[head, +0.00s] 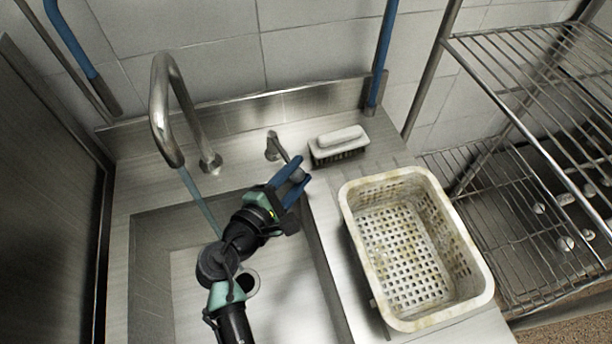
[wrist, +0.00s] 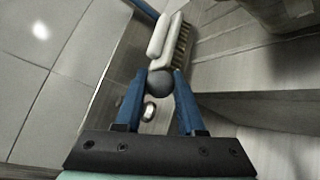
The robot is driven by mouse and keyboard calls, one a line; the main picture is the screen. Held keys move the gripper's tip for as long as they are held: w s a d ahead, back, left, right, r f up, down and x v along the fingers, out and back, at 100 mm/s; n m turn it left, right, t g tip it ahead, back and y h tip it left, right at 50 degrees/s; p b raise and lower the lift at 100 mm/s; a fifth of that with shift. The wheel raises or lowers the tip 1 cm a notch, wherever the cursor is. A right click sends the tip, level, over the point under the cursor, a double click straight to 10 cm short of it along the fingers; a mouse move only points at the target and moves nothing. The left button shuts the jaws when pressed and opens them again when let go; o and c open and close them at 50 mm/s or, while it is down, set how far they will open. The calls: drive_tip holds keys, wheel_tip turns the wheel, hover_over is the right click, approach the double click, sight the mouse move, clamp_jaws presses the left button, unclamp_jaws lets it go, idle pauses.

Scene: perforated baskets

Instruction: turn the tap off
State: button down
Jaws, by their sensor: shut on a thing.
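The tap's curved metal spout (head: 160,110) rises behind the sink at the left. A bluish stream of water (head: 198,203) runs from its mouth. The tap's lever (head: 281,149) stands on a separate base to the right of the spout and points toward the front right. My gripper (head: 298,172) has its blue fingers on either side of the grey ball at the lever's end. In the wrist view, my gripper (wrist: 160,80) is shut on this round knob (wrist: 159,83), held between the fingertips.
A white scrubbing brush (head: 339,144) lies right behind my fingers; it also shows in the wrist view (wrist: 165,35). A perforated basket (head: 350,215) stands on the counter at the right. The sink basin (head: 155,270) lies under my arm. A wire rack (head: 500,130) stands far right.

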drive_tip(key=shift+s+a+m+g+h+b, duration=0.3)
drive_tip(key=shift+a+m+g+h+b, duration=0.1)
drive_tip(key=shift+a+m+g+h, duration=0.35)
drive_tip(key=shift+s+a+m+g+h+b, duration=0.3)
drive_tip(key=shift+a+m+g+h, duration=0.2)
drive_tip(key=shift+m+h, duration=0.3)
drive_tip(key=shift+a, duration=0.1)
drive_tip(key=c, duration=0.5)
unclamp_jaws()
drive_tip(key=v, duration=1.2)
drive_tip(key=shift+s+a, duration=0.25)
drive_tip(key=shift+s, duration=0.05)
